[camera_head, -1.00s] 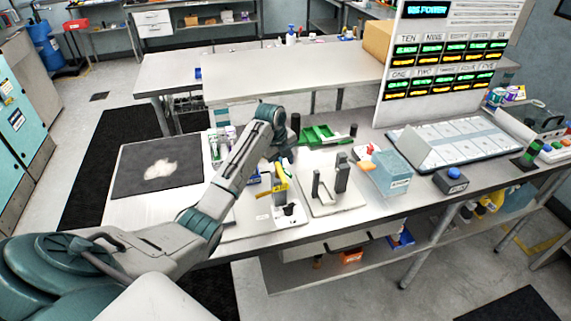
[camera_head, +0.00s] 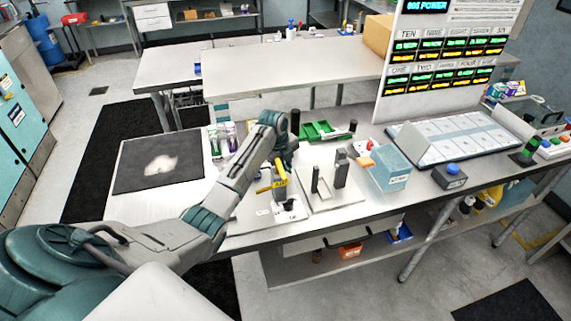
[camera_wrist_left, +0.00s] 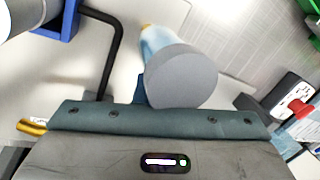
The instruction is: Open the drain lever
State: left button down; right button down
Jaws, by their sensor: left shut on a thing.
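A yellow lever-like part with lettering (camera_head: 279,183) stands on a small white-based fixture (camera_head: 288,214) near the table's front edge. I take it for the drain lever; its details are small and partly hidden by my arm. My left gripper (camera_head: 284,163) is right above it and shut on it, though the fingertips are hardly visible. In the left wrist view, a light blue part with a round grey end (camera_wrist_left: 182,78) stands just ahead of the gripper body. A yellow piece (camera_wrist_left: 33,127) shows at the lower left. My right gripper is not in view.
A grey stand with dark uprights (camera_head: 328,191) is just right of the fixture. A clear blue box (camera_head: 389,173) and a blue-buttoned box (camera_head: 450,176) are farther right. A green tray (camera_head: 322,131) lies behind. A dark mat (camera_head: 133,180) covers the left tabletop.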

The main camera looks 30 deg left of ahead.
pick_arm(q)
jog(key=shift+r, duration=0.1)
jog(key=n, duration=0.1)
jog(key=w+n+p, duration=0.1)
jog(key=n, duration=0.1)
jog(key=shift+r+y+p, duration=0.1)
jog(key=shift+y+p, duration=0.2)
jog(key=n, duration=0.1)
jog(key=w+n+p, duration=0.1)
jog(key=n, duration=0.1)
jog(key=shift+n+y, duration=0.3)
jog(key=shift+y, duration=0.1)
jog(key=n, duration=0.1)
jog(key=n+p, duration=0.1)
jog(key=shift+w+a+n+y, duration=0.25)
jog(key=shift+w+n+y, duration=0.05)
jog(key=shift+w, duration=0.1)
jog(key=shift+w+a+n+p, duration=0.15)
jog(key=shift+n, duration=0.5)
jog(key=shift+w+a+n+p, duration=0.15)
jog(key=shift+n, duration=0.5)
jog(key=shift+y, duration=0.3)
jog(key=c, duration=1.5)
grip_release()
